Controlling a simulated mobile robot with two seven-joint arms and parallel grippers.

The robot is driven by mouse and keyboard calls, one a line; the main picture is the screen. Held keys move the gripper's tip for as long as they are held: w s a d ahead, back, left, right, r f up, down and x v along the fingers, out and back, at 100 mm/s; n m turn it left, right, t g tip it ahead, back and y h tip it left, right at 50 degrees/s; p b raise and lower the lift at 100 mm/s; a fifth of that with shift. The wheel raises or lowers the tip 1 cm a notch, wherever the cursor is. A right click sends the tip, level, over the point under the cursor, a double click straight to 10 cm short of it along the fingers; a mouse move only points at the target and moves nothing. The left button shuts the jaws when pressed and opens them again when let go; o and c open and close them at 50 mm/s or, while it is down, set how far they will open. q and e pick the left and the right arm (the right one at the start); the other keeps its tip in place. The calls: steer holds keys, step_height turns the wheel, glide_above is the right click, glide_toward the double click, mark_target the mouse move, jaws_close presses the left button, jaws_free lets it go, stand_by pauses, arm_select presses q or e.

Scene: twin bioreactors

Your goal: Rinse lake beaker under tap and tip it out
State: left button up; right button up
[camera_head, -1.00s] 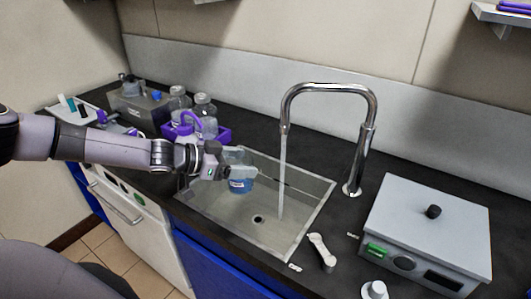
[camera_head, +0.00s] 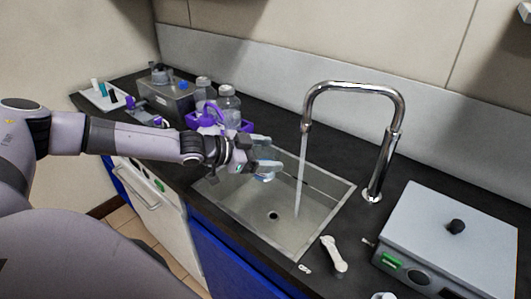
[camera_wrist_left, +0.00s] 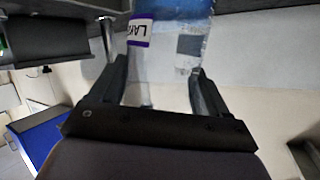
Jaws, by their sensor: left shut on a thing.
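My left gripper (camera_head: 262,155) is shut on the lake beaker (camera_head: 265,175), a clear vessel with a bluish tint, over the left back part of the sink (camera_head: 240,213). In the left wrist view the beaker (camera_wrist_left: 168,55) sits between the two fingers, with a purple-edged label reading "LAK" and blue at its upper end. The gripper partly hides it in the head view. The tap (camera_head: 385,150) stands behind the sink on the right. Its water stream (camera_head: 300,175) falls into the sink to the right of the beaker, apart from it. My right gripper is not in view.
A grey box with a lid (camera_head: 455,235) stands right of the sink. A white lever handle (camera_head: 333,255) lies at the sink's front right edge. A purple rack (camera_head: 240,124) with bottles and a grey bath (camera_head: 165,100) stand at the back left.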

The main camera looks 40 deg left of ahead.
arm_select(q)
steer(key=shift+m, duration=0.3)
steer(key=shift+d+m+t+y, duration=0.15)
steer(key=shift+m+t+y, duration=0.15)
steer(key=shift+r, duration=0.1)
